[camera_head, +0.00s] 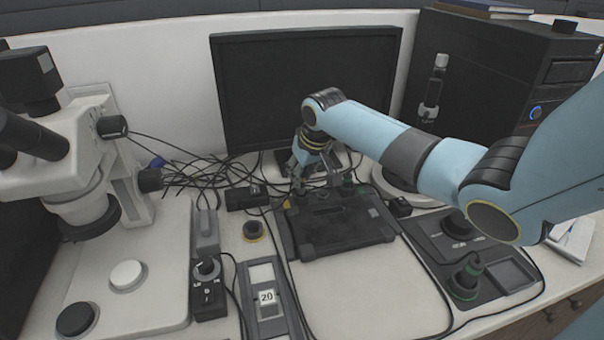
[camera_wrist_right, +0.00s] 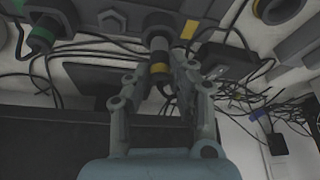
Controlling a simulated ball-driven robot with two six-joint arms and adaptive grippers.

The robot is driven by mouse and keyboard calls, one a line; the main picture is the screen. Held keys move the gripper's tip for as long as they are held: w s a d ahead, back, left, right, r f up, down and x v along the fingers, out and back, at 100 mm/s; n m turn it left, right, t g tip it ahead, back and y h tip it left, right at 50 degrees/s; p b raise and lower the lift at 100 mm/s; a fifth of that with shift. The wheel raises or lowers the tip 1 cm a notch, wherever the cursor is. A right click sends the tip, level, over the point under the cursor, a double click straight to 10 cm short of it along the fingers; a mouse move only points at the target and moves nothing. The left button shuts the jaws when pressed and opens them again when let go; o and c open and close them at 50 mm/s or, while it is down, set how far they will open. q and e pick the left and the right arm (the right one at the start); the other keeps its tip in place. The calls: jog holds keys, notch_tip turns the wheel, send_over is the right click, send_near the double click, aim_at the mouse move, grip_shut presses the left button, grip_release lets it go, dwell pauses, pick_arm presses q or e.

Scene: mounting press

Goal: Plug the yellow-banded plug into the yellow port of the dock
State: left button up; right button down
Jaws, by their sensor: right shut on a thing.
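The dock (camera_head: 340,232) is a dark flat box on the desk in front of the monitor. Its edge also shows at the top of the right wrist view, with a yellow mark (camera_wrist_right: 188,30) beside the plug. My right gripper (camera_head: 303,184) is at the dock's far left edge. In the right wrist view its fingers are closed on the yellow-banded plug (camera_wrist_right: 159,67), a grey and dark cylinder. The plug's far end points at the dock's edge; whether it enters a port I cannot tell. My left gripper is not in view.
A green-banded plug (camera_wrist_right: 42,38) shows left in the wrist view. Loose black cables (camera_head: 195,175) lie behind and left of the dock. A yellow-based knob (camera_head: 253,230) stands left of it, a control box (camera_head: 470,262) right.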

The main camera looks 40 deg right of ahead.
jog(key=shift+f+b, duration=0.5)
jog(key=shift+f, duration=0.5)
jog(key=shift+f, duration=0.3)
jog(key=c, duration=0.5)
grip_release()
jog(key=shift+r, duration=0.1)
notch_tip(320, 180, up, 8)
jog(key=p, duration=0.8)
jog(key=shift+f, duration=0.25)
jog(key=shift+f, duration=0.1)
jog(key=shift+a, duration=0.1)
